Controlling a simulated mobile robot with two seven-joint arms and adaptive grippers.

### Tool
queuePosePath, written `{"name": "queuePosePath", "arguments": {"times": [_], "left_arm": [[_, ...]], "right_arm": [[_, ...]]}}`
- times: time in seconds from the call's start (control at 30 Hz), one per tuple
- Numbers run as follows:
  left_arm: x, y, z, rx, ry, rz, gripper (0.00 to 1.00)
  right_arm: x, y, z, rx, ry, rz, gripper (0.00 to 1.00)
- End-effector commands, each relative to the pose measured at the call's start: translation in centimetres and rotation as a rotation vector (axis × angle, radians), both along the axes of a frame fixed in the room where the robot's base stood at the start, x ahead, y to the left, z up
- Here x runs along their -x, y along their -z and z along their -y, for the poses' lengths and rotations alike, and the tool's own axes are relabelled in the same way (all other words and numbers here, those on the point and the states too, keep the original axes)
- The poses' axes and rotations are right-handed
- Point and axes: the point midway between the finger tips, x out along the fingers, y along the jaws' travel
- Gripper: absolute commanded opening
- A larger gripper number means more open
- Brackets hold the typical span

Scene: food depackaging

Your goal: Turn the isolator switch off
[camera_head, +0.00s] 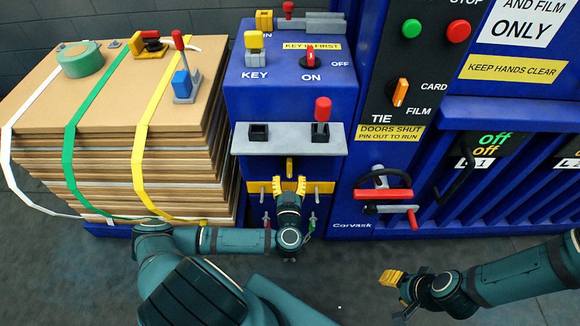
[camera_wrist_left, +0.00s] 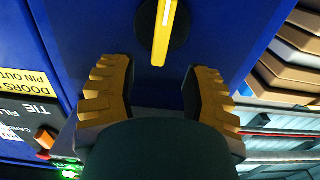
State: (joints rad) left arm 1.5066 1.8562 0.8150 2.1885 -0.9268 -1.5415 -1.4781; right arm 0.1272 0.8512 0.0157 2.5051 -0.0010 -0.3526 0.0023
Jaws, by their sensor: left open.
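A yellow rotary handle (camera_head: 289,167) sits on the front of the blue cabinet, below the grey shelf; it carries no readable label. In the left wrist view the handle (camera_wrist_left: 164,30) lies on a black disc, pointing nearly straight up and down in that picture. My left gripper (camera_head: 289,185) is just below the handle, open and empty; in the wrist view its fingers (camera_wrist_left: 160,75) are spread, with the handle ahead between them. A red rotary knob (camera_head: 311,61) on the cabinet's top is between ON and OFF labels. My right gripper (camera_head: 392,278) is low at right, its jaws unclear.
A grey shelf (camera_head: 241,141) with a red-topped lever (camera_head: 322,116) juts out above my left gripper. Strapped cardboard (camera_head: 110,115) stands at left. A red handle (camera_head: 383,195) sticks out on the right. Dark floor (camera_head: 340,265) is free between my arms.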

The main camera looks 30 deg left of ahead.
Motion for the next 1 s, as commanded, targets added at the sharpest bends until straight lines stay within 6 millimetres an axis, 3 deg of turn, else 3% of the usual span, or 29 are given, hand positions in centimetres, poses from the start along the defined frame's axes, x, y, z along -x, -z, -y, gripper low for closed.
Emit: {"name": "queuePosePath", "arguments": {"times": [0.3, 0.77, 0.8, 0.93, 1.0], "left_arm": [[-4.3, 0.1, -2.7, 0.001, -0.001, 0.001, 0.48], [-5.4, 0.0, -3.3, 0.001, 0.001, 0.000, 0.48], [-5.4, 0.0, -3.3, 0.001, 0.001, 0.000, 0.44], [-5.4, 0.0, -3.3, 0.001, 0.001, 0.000, 0.00], [-5.3, 0.0, -3.3, 0.001, 0.001, 0.000, 0.00]], "right_arm": [[-0.2, 1.1, 0.0, 0.001, 0.002, 0.006, 0.47], [-0.3, 1.3, 0.1, 0.001, 0.002, 0.007, 0.47], [-0.3, 1.3, 0.1, 0.001, 0.002, 0.007, 0.47], [-0.3, 1.3, 0.0, 0.001, 0.002, 0.007, 0.47], [-0.3, 1.3, 0.0, 0.001, 0.002, 0.007, 0.47]]}}
